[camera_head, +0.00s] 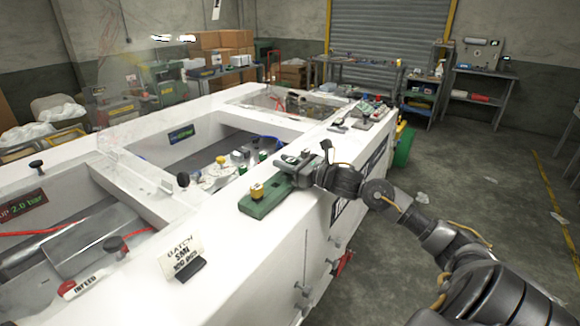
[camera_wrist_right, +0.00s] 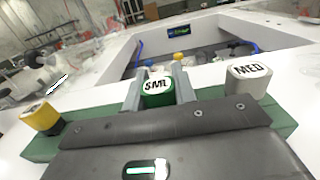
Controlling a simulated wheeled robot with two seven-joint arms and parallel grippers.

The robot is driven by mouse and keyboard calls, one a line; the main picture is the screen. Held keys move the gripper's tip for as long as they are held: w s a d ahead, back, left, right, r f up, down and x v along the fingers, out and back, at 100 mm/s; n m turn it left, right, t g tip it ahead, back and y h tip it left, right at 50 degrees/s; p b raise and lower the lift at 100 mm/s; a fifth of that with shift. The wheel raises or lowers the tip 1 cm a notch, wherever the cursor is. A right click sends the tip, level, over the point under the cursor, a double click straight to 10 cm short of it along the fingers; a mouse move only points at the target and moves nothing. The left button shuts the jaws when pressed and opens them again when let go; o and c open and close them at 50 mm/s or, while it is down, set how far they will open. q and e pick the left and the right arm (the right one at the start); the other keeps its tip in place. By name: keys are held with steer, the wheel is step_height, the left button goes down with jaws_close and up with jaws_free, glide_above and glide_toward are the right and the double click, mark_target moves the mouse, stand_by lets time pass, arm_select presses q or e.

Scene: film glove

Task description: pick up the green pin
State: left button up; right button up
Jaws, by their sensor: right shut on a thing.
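The green pin (camera_wrist_right: 157,90) has a white top marked SML. In the right wrist view it stands between the two grey fingers of my right gripper (camera_wrist_right: 158,88), which is shut on it. A green block (camera_wrist_right: 40,148) lies under the gripper and also shows in the head view (camera_head: 262,207). I cannot tell whether the pin is seated in the block or lifted slightly. In the head view my right gripper (camera_head: 292,161) is over the block's far end and hides the pin. My left gripper is not in view.
A yellow pin (camera_wrist_right: 42,117) stands at the block's near end, and a white pin marked MED (camera_wrist_right: 247,75) stands right of the green pin. The block lies on a white ledge (camera_head: 225,225) beside open bays. A batch sign (camera_head: 180,256) stands nearer.

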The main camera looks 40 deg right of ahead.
steer(key=shift+r, duration=0.1)
steer(key=shift+r+b, duration=0.45)
steer(key=shift+b, duration=0.3)
steer(key=s+r+b, duration=0.1)
steer(key=r, duration=0.1)
steer(key=s+d+r+b, duration=0.1)
steer(key=r+b, duration=0.1)
steer(key=s+d+r+b, duration=0.1)
steer(key=r, duration=0.1)
steer(key=shift+s+d+b, duration=0.1)
steer(key=shift+s+b, duration=0.25)
steer(key=s+d+r+b, duration=0.4)
steer(key=s+r+b, duration=0.1)
steer(key=s, duration=0.3)
steer(key=shift+s+d+r, duration=0.15)
steer(key=shift+s+r, duration=0.25)
steer(key=shift+r, duration=0.1)
